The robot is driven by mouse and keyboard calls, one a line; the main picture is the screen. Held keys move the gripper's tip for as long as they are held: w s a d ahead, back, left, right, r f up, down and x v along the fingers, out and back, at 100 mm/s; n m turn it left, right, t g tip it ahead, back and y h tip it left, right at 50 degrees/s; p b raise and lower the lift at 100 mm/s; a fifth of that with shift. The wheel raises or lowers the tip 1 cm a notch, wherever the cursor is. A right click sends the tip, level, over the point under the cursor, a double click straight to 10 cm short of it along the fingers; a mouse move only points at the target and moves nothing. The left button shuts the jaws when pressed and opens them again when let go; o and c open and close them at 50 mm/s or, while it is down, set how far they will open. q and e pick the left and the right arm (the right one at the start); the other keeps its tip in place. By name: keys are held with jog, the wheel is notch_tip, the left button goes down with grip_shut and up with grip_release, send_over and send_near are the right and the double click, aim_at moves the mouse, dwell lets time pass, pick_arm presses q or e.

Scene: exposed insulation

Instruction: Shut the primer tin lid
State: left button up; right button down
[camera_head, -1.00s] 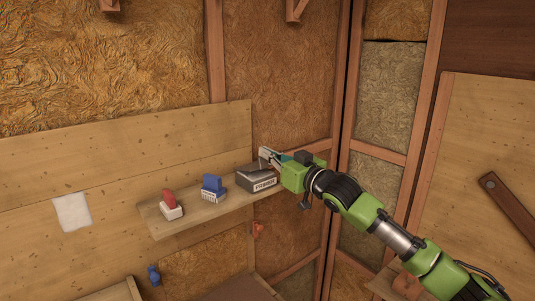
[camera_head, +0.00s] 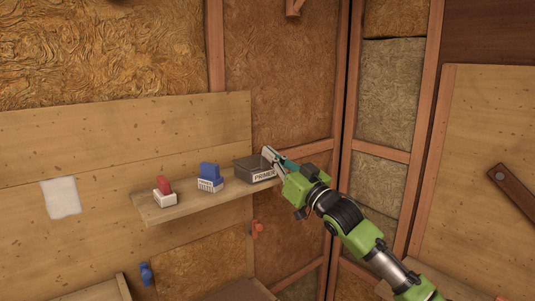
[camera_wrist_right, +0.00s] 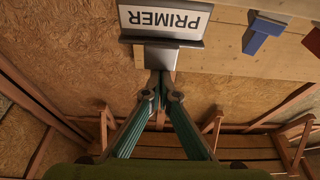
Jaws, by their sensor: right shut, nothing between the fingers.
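The primer tin (camera_head: 243,170) is a dark grey box with a white PRIMER label, standing at the right end of the wall shelf. In the right wrist view its label (camera_wrist_right: 166,18) shows large and upside down. The tin's top looks dark in the head view; I cannot tell how far the lid stands open. My right gripper (camera_head: 268,153) is shut and empty, at the tin's right side near its top. In the right wrist view its tips (camera_wrist_right: 163,88) meet close to the tin's grey edge; contact is unclear. My left gripper is out of view.
The shelf (camera_head: 160,214) also carries a blue-handled block (camera_head: 210,178) and a red-handled block (camera_head: 164,190), left of the tin. A white sheet (camera_head: 61,197) is on the wall panel. Timber studs (camera_head: 345,110) stand behind my right arm.

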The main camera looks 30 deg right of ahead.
jog(key=shift+r, duration=0.25)
notch_tip(320, 180, up, 4)
jog(key=p, duration=0.4)
jog(key=b+v, duration=0.5)
jog(key=v, duration=0.5)
jog(key=shift+f, duration=0.2)
